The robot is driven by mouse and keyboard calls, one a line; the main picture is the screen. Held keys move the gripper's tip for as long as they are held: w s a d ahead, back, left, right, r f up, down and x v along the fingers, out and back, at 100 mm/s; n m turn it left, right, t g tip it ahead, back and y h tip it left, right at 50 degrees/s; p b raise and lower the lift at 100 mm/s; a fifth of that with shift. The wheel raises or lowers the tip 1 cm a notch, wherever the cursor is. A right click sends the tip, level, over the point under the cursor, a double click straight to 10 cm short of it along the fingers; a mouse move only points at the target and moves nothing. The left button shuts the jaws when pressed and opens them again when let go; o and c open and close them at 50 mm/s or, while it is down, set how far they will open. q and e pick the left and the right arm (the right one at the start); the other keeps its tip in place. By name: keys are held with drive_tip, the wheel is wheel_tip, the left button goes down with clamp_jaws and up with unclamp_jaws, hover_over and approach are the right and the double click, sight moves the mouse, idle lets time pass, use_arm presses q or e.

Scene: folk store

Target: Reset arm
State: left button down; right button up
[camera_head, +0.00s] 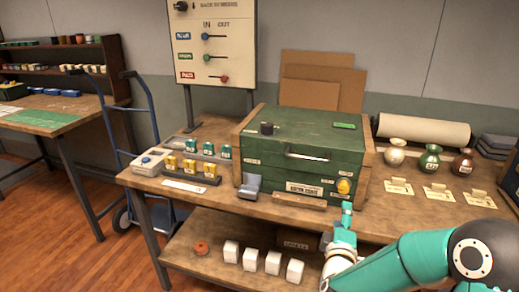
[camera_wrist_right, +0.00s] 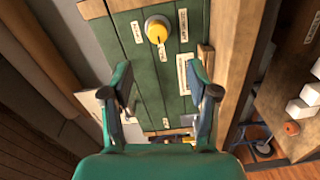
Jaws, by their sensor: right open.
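My right arm comes in from the right in the head view. Its gripper (camera_head: 346,216) is in front of the table's front edge, just below the right front corner of a green box (camera_head: 300,150). In the right wrist view the two fingers of my right gripper (camera_wrist_right: 161,85) are spread apart with nothing between them. The green box front (camera_wrist_right: 140,50) with its yellow knob (camera_wrist_right: 157,28) shows beyond the fingertips. My left gripper is not in view.
The wooden table (camera_head: 385,215) holds the box, several vases (camera_head: 430,158) with tags, and yellow and teal items (camera_head: 190,165) at left. White cubes (camera_head: 272,262) and an orange ring (camera_head: 201,248) lie on the lower shelf. A blue hand truck (camera_head: 128,130) stands left.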

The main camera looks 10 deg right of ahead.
drive_tip(key=s+a+f+g+y+p, duration=0.35)
drive_tip(key=a+f, duration=0.25)
drive_tip(key=f, duration=0.3)
drive_tip(key=s+a+f+g+y+p, duration=0.2)
drive_tip(key=s+a+f+y+p, duration=0.3)
drive_tip(key=f, duration=0.4)
drive_tip(key=s+a+f+m+g+y, duration=0.2)
drive_tip(key=s+a+f+m+g, duration=0.1)
drive_tip(key=s+a+m, duration=0.3)
drive_tip(key=s+a+f+m+g+y, duration=0.2)
drive_tip(key=s+a+f+m+g, duration=0.2)
drive_tip(key=s, duration=0.7)
drive_tip(key=shift+s+a+m+g+y+p, duration=0.35)
drive_tip(key=shift+a+m+g, duration=0.5)
drive_tip(key=shift+m+g, duration=0.3)
